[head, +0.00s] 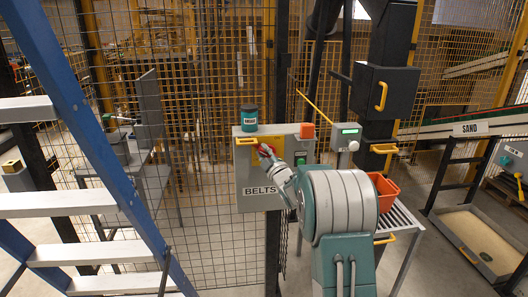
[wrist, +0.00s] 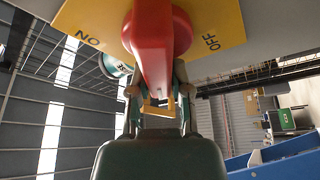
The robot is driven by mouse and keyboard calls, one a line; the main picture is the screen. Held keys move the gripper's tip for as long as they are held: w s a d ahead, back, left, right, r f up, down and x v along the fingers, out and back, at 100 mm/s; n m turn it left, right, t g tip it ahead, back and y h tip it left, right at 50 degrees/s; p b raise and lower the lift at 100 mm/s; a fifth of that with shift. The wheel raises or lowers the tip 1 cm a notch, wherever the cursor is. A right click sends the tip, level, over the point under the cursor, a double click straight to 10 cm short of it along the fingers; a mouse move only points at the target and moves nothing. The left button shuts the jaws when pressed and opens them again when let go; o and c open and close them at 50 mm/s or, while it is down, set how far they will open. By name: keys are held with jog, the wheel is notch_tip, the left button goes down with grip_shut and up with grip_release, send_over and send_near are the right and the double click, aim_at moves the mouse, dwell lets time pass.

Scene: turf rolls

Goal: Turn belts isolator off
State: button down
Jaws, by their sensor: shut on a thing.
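The grey isolator box marked BELTS (head: 249,180) is fixed at the mesh fence in the middle of the head view. Its red handle (head: 264,151) is partly hidden by my gripper (head: 274,160). In the wrist view the red handle (wrist: 153,45) stands out large from a yellow plate (wrist: 88,18). Lettering for ON is on the left of the plate and OFF on the right. The handle runs down the picture between the two words. My gripper (wrist: 159,92) is shut on the handle, a finger on each side.
A blue ladder (head: 95,130) stands close on the left. An orange crate (head: 383,192) sits on a bench at the right. A conveyor marked SAND (head: 469,128) is further right.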

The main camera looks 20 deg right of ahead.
jog(key=n, duration=0.1)
jog(key=f+n+g, duration=0.1)
jog(key=n, duration=0.1)
jog(key=n+g+y, duration=0.1)
jog(key=shift+f, duration=0.35)
jog(key=shift+d+f+n+g, duration=0.15)
jog(key=shift+n+g, duration=0.25)
jog(key=shift+n, duration=1)
jog(key=c, duration=0.6)
grip_release()
jog(key=shift+o, duration=0.2)
jog(key=shift+d, duration=0.15)
